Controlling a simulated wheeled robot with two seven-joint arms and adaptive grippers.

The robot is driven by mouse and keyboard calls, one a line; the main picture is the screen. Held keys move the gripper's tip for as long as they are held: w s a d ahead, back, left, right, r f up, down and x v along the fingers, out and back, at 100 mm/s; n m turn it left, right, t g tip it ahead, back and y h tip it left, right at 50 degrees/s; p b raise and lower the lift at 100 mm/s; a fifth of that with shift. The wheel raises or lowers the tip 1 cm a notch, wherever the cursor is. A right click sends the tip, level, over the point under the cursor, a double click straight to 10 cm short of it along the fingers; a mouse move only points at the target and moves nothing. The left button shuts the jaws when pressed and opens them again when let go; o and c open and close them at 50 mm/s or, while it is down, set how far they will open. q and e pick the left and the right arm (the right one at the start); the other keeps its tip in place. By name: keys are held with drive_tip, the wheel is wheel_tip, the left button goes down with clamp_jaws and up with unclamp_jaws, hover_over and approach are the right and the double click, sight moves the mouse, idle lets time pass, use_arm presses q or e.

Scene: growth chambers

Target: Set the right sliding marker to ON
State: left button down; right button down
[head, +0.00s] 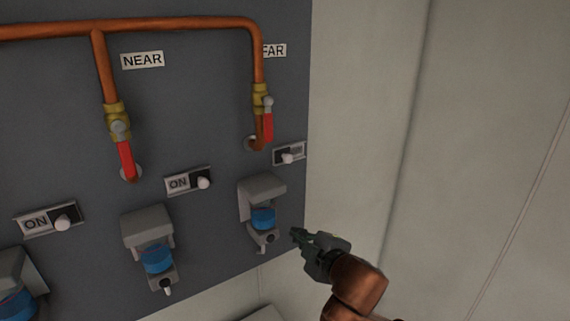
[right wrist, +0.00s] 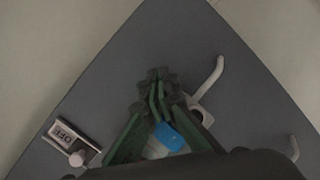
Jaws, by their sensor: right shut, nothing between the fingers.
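The right sliding marker (head: 300,151) is a small plate with a pale knob, high on the dark panel's right side in the head view. Its lettering is too small to read there. A marker in the right wrist view (right wrist: 62,134), which looks like the same one, reads OFF, with its pinkish knob at the lower end. My right gripper (head: 296,234) is shut and empty, below and right of the marker and apart from it. Its fingertips show closed together in the right wrist view (right wrist: 160,80). My left gripper is in neither view.
Two other markers, middle (head: 178,184) and left (head: 35,223), read ON. A grey dispenser with a blue part (head: 263,218) juts out below the right marker, left of my gripper. A copper pipe with a red-handled valve (head: 268,122) is above. A pale wall (head: 360,120) stands right.

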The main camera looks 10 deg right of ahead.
drive_tip(key=s+a+r+n+t, duration=0.1)
drive_tip(key=s+r, duration=0.3)
drive_tip(key=r, duration=0.6)
drive_tip(key=s+a+r+n+t, duration=0.2)
drive_tip(key=s+a+r+n, duration=0.1)
drive_tip(key=r, duration=0.7)
drive_tip(key=shift+s+n+y, duration=0.3)
drive_tip(key=shift+s+y, duration=0.1)
drive_tip(key=shift+s, duration=0.25)
drive_tip(key=shift+a, duration=0.1)
drive_tip(key=p, duration=0.4)
approach(276, 156)
drive_tip(key=w+a, duration=0.2)
drive_tip(key=a, duration=0.1)
drive_tip(key=w+a, duration=0.1)
drive_tip(key=shift+w+a, duration=0.25)
drive_tip(key=shift+a, duration=0.15)
drive_tip(key=d, duration=0.2)
drive_tip(key=w+d+p, duration=0.1)
drive_tip(key=shift+d+f, duration=0.2)
drive_tip(key=shift+d, duration=0.2)
drive_tip(key=shift+w+a, duration=0.2)
drive_tip(key=shift+d, duration=0.15)
